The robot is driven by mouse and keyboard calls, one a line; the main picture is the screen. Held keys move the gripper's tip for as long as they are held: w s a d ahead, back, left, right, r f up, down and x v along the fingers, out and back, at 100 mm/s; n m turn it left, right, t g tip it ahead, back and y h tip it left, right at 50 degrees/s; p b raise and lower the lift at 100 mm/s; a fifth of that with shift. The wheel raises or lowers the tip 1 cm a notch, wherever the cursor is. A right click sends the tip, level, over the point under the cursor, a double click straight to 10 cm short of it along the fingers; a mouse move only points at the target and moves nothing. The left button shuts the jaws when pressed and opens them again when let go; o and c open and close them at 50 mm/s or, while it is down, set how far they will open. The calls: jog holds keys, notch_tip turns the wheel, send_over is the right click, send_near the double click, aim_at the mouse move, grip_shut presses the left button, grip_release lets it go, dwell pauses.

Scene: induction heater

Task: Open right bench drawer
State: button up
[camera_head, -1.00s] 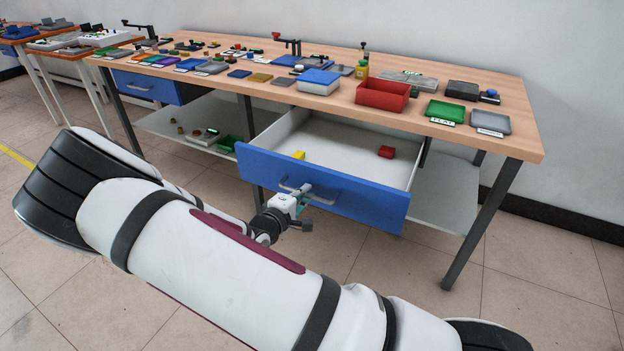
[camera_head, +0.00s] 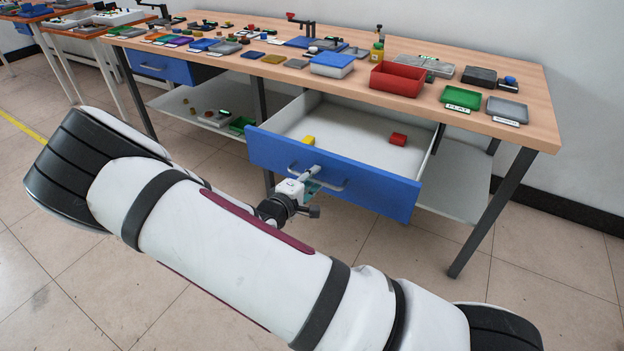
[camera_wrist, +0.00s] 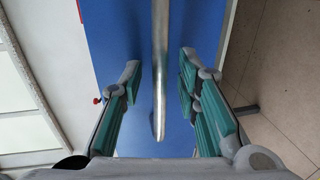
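The right bench drawer is pulled well out from under the bench, its blue front (camera_head: 375,192) facing me and its white interior (camera_head: 345,138) showing. A yellow block (camera_head: 308,140) and a red block (camera_head: 398,139) lie inside. My gripper (camera_head: 307,183) is at the left part of the drawer's grey bar handle (camera_head: 333,188). In the wrist view, the handle (camera_wrist: 160,70) runs between my two teal-padded fingers (camera_wrist: 159,78). The fingers stand apart, with a visible gap on each side of the bar. The blue front also shows behind them (camera_wrist: 110,30).
The wooden bench top (camera_head: 525,100) holds a red bin (camera_head: 397,78), a green tray (camera_head: 461,97), a grey tray (camera_head: 507,110) and many small parts. The left drawer (camera_head: 160,66) is shut. A dark bench leg (camera_head: 490,215) stands right of the open drawer. The floor in front is clear.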

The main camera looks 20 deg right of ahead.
jog(key=v, duration=1.2)
jog(key=shift+f, duration=0.1)
